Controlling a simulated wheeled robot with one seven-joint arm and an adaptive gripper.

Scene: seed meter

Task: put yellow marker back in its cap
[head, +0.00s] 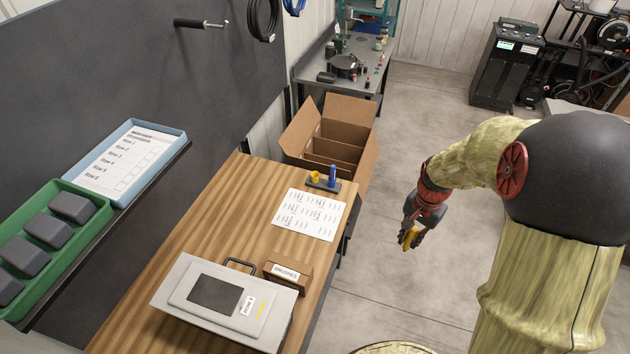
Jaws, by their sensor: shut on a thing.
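My gripper (411,232) is shut on the yellow marker (411,238), which shows small and partly hidden between the fingers. It hangs over the open floor, right of the wooden table and apart from it. A dark holder (323,185) stands on the far end of the table. A short yellow piece (314,176), which looks like the yellow cap, sits in its left side. A taller blue marker (333,175) stands upright in its right side. The exact tilt of the yellow marker is too small to tell.
A printed sheet (309,215) lies in front of the holder on the wooden table (190,236). A grey case (175,287) and a brushes box (303,268) are nearer. An open cardboard box (347,112) stands beyond the table's far end. The floor (390,290) around my gripper is clear.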

